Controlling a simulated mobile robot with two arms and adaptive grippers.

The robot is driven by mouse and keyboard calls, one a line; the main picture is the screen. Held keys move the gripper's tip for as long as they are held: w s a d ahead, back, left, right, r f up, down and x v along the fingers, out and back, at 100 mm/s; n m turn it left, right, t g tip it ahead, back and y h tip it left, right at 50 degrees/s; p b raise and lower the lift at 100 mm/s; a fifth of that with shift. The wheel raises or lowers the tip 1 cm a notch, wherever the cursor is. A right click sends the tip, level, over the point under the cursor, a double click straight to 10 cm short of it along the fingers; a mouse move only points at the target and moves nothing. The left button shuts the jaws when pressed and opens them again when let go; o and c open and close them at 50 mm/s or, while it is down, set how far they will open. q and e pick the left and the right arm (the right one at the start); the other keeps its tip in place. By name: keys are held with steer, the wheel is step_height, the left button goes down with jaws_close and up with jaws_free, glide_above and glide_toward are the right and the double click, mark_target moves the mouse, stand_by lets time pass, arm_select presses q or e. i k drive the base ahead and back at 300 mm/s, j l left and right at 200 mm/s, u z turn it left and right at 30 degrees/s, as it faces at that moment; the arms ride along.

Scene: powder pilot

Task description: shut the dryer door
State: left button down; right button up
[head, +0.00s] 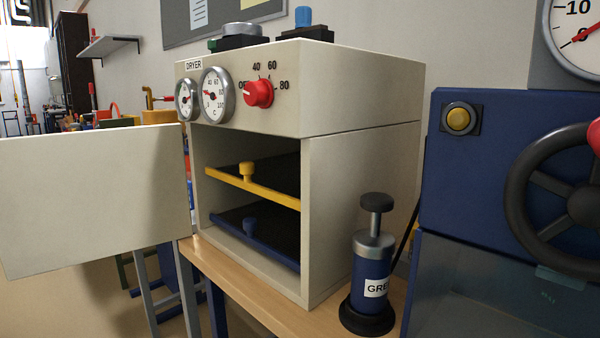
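The dryer (365,190) is a cream box on a wooden bench, labelled DRYER, with two round gauges and a red knob (258,93) on its upper front. Its door (95,200) is a flat cream panel, swung wide open to the left from the left side of the opening. Inside the open chamber are a dark tray with a yellow front bar (253,187) and, below it, a dark tray with a blue front bar (257,243). Neither of my grippers shows in the head view. No handle shows on the visible face of the door.
A blue grease pump (366,275) stands on the wooden bench (235,290) by the dryer's right side. A blue machine (470,180) with a dark handwheel (520,200) is at the right. The space in front of the dryer opening looks clear.

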mark_target(68, 199)
steer(key=k, duration=0.65)
steer(key=k+z, duration=0.15)
steer(key=z, duration=0.2)
steer(key=k+z, duration=0.3)
steer(key=l+z, duration=0.15)
steer(key=z, duration=0.2)
steer(key=j+z, duration=0.35)
steer(key=j, duration=0.25)
steer(key=j+z, duration=0.3)
steer(key=j, duration=0.3)
steer(key=j+z, duration=0.35)
steer(key=j, duration=0.25)
steer(key=k+j, duration=0.1)
steer(key=j, duration=0.45)
steer(key=k+j, duration=0.1)
steer(key=j, duration=1.05)
steer(key=k+j, duration=0.15)
steer(key=j, duration=0.4)
steer(key=k+j, duration=0.1)
steer(key=j, duration=0.45)
steer(key=k+j, duration=0.1)
steer(key=j, duration=0.5)
